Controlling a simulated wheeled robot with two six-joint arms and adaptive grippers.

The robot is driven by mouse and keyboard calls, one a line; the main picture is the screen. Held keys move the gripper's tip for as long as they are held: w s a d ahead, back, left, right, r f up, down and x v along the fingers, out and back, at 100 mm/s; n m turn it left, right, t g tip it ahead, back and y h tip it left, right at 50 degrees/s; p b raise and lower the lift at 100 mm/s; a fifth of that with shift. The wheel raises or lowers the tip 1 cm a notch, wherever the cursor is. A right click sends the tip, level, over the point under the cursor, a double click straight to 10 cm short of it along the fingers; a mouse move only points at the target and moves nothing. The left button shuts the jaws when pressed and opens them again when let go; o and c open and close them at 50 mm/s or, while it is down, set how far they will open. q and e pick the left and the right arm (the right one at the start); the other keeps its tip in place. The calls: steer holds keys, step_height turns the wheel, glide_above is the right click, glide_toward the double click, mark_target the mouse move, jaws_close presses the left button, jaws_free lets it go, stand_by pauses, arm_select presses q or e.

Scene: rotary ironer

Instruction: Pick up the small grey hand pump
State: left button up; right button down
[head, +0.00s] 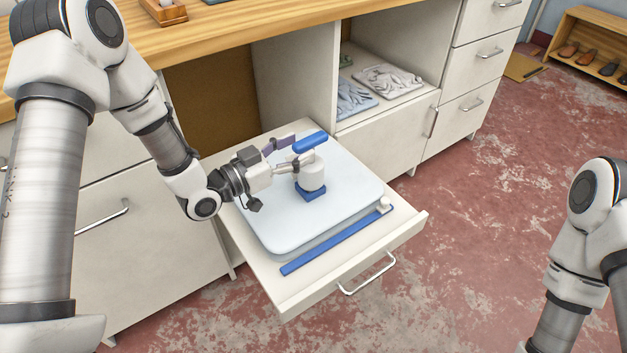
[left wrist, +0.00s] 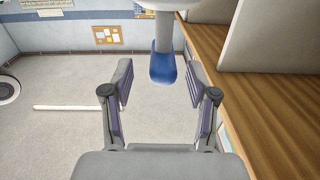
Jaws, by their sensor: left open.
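The small hand pump (head: 312,174) has a pale grey body, a blue bar handle on top and a blue foot. It stands upright on a pale blue, rounded flat case (head: 348,192) on a pulled-out shelf. My left gripper (head: 297,150) is open, close beside the pump at about the height of its upper part. In the left wrist view, a blue part of the pump (left wrist: 162,70) and its grey stem show between and beyond the spread fingers (left wrist: 160,82). I cannot tell whether a finger touches it. My right gripper is out of view.
The pulled-out shelf (head: 413,232) has a metal handle at its front. A blue strip (head: 335,243) lies along the case's near side. The wooden counter (head: 250,35) runs above. The red floor at right is mostly clear.

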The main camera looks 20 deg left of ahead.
mark_target(311, 138)
arm_select(q)
steer(key=b+x, duration=0.1)
steer(key=x, duration=0.3)
steer(key=shift+w+f, duration=0.15)
steer(key=shift+w, duration=0.1)
steer(key=shift+a, duration=0.1)
jaws_close()
